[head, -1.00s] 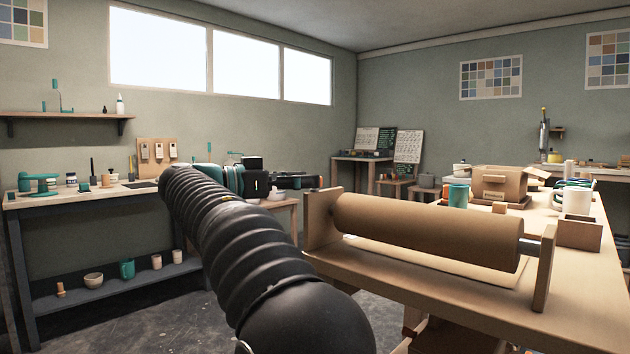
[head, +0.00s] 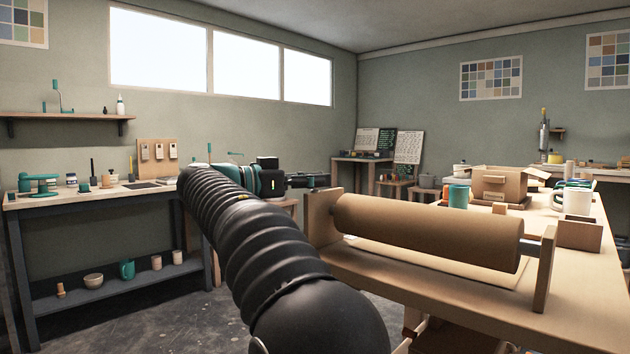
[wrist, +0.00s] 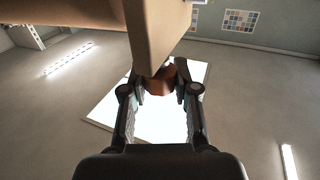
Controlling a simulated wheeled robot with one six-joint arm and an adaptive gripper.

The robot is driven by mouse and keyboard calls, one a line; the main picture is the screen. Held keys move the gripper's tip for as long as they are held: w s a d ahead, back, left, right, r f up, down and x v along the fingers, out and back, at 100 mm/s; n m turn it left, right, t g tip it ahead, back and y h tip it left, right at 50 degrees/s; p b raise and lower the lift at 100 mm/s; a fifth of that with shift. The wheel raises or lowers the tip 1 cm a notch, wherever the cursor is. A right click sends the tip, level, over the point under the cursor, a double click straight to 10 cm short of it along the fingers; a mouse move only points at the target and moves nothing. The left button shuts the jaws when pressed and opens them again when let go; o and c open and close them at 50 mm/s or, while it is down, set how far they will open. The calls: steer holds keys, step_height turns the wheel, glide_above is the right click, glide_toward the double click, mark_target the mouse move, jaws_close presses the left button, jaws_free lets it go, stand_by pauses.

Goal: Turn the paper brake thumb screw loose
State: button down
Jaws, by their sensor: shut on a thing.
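The paper brake thumb screw (wrist: 159,79) is a small reddish-brown knob in the wrist view, at the lower end of a wooden upright (wrist: 150,40). My gripper (wrist: 160,92) is shut on it, with one fingertip on each side. In the head view my gripper (head: 318,181) reaches the left end support (head: 322,225) of the paper roll stand. The screw itself is hidden there behind the support. The brown paper roll (head: 425,230) lies across the stand.
The roll stands on a wooden bench (head: 590,300) with a cardboard box (head: 503,184), a teal cup (head: 459,196), a white mug (head: 577,201) and a small wooden box (head: 580,233). A side bench (head: 85,197) stands at the left. Floor shows between them.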

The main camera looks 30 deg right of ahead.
steer(key=shift+s+f+n+t+b, duration=0.1)
steer(key=shift+f+n+t+b, duration=0.3)
steer(key=shift+b, duration=0.55)
steer(key=n+t+b, duration=0.1)
steer(key=t+b, duration=0.2)
steer(key=b, duration=0.1)
steer(key=shift+n+t, duration=0.3)
steer(key=shift+n, duration=0.1)
steer(key=shift+r+n+t+y+b, duration=0.2)
steer(key=shift+n+t+y+b, duration=0.15)
steer(key=shift+n+t, duration=0.25)
steer(key=shift+r+n+t+y+b, duration=0.15)
steer(key=shift+n+t+y+b, duration=0.2)
steer(key=shift+t, duration=0.35)
steer(key=c, duration=0.9)
jaws_free()
steer(key=shift+o, duration=0.2)
steer(key=shift+a, duration=0.1)
steer(key=v, duration=1.1)
steer(key=shift+a, duration=0.35)
